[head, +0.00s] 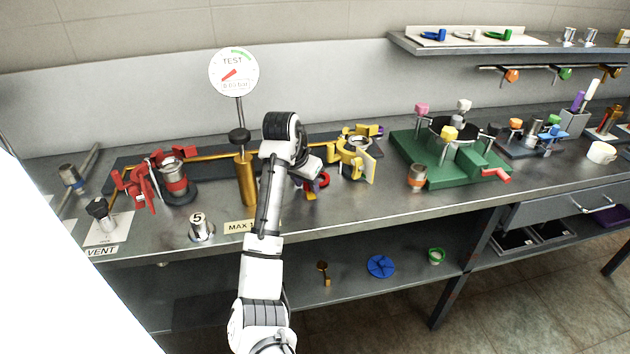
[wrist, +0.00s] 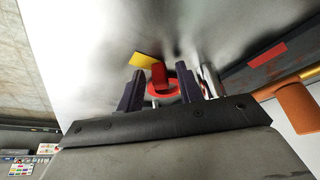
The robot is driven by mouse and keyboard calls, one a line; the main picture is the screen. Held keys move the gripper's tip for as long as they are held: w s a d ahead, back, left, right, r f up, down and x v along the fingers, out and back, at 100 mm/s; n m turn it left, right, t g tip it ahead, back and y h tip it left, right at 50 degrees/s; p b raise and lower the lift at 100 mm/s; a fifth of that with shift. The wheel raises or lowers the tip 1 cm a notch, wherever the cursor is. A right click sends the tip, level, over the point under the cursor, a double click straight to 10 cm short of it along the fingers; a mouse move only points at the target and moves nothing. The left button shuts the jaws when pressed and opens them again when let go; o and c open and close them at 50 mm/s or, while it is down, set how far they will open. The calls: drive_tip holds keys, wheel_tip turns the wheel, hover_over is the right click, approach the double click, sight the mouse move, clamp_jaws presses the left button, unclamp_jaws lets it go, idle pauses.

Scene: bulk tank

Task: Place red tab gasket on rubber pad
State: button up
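The red tab gasket (head: 323,180) is a small red ring with an upright tab, on the steel bench under my gripper in the head view. In the wrist view the gasket (wrist: 161,77) lies between and just beyond my fingers, with its tab facing me. My gripper (wrist: 161,88) has its two dark fingers spread, with room visible on both sides of the tab. My gripper also shows in the head view (head: 312,184), where the arm partly hides the fingers. I cannot tell which surface is the rubber pad.
A brass pump cylinder (head: 246,180) with a TEST gauge (head: 233,73) stands left of my arm. A yellow clamp (head: 354,160) is close on the right. Red clamp parts (head: 136,187) are at the left. A green base (head: 412,150) with colored knobs stands farther right.

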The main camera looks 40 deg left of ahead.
clamp_jaws()
drive_tip(key=shift+r, duration=0.1)
wheel_tip(320, 180, up, 20)
idle(0.6)
